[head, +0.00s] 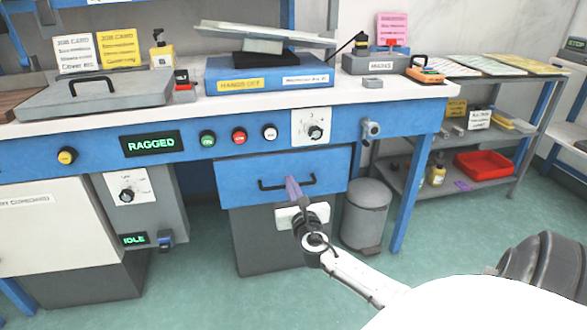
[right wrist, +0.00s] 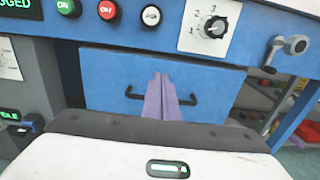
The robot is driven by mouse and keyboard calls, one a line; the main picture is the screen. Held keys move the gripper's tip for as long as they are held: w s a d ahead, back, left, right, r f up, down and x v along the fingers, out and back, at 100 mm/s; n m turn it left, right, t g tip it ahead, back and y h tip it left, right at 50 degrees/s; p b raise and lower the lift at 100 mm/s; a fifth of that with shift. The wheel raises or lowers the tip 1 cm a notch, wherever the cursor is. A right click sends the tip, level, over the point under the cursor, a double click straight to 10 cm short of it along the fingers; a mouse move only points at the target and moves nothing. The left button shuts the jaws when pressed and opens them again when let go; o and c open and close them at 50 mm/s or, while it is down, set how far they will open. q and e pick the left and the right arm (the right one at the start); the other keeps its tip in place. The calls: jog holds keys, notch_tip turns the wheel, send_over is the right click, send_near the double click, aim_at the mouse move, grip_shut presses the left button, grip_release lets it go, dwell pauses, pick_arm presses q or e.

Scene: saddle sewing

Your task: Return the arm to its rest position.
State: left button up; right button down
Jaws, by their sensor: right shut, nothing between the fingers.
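My right gripper (head: 292,188) is shut and empty, its purple fingers pressed together. In the head view it overlaps the black handle (head: 267,186) of the blue drawer (head: 235,178). In the right wrist view the closed fingers (right wrist: 160,98) point at the drawer front (right wrist: 215,82), between the two ends of its handle (right wrist: 188,101). The fingers hide the middle of the handle, and I cannot tell whether they touch it. My right arm (head: 352,279) reaches in from the lower right. My left gripper is not in view.
The blue workbench (head: 385,118) spans the view, with buttons, a dial (head: 315,131) and a lit "RAGGED" display (head: 150,144). A grey bin (head: 366,212) stands right of the drawer. A shelf with a red tray (head: 487,165) is further right. Green floor (head: 200,285) in front is clear.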

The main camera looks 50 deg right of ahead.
jog(key=shift+v, duration=0.95)
jog(key=s+a+f+m+g+y, duration=0.1)
jog(key=s+a+f+m+y, duration=0.2)
jog(key=s+a+f+m, duration=0.45)
jog(key=s+a+f+m+g+y, duration=0.2)
jog(key=s+a+f+m+y, duration=0.25)
jog(key=a, duration=0.65)
jog(key=s+a+f+m+g+y, duration=0.1)
jog(key=s+a+f+m+y, duration=0.1)
jog(key=s+a+f+m, duration=0.45)
jog(key=s+a+r+m+g+y, duration=0.1)
jog(key=s+a+r+m+y, duration=0.2)
jog(key=a, duration=0.4)
jog(key=s+a+r+m+y, duration=0.1)
jog(key=s+a+m, duration=0.1)
jog(key=a+m, duration=0.35)
pick_arm(q)
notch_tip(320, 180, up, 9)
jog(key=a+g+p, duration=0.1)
jog(key=p, duration=1.5)
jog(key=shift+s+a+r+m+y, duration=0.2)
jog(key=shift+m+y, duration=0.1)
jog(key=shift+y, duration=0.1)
pick_arm(e)
notch_tip(320, 180, up, 9)
jog(key=g, duration=0.1)
jog(key=shift+s+r, duration=0.15)
jog(key=shift+s, duration=0.2)
jog(key=shift+d+h, duration=0.15)
jog(key=shift+h, duration=0.1)
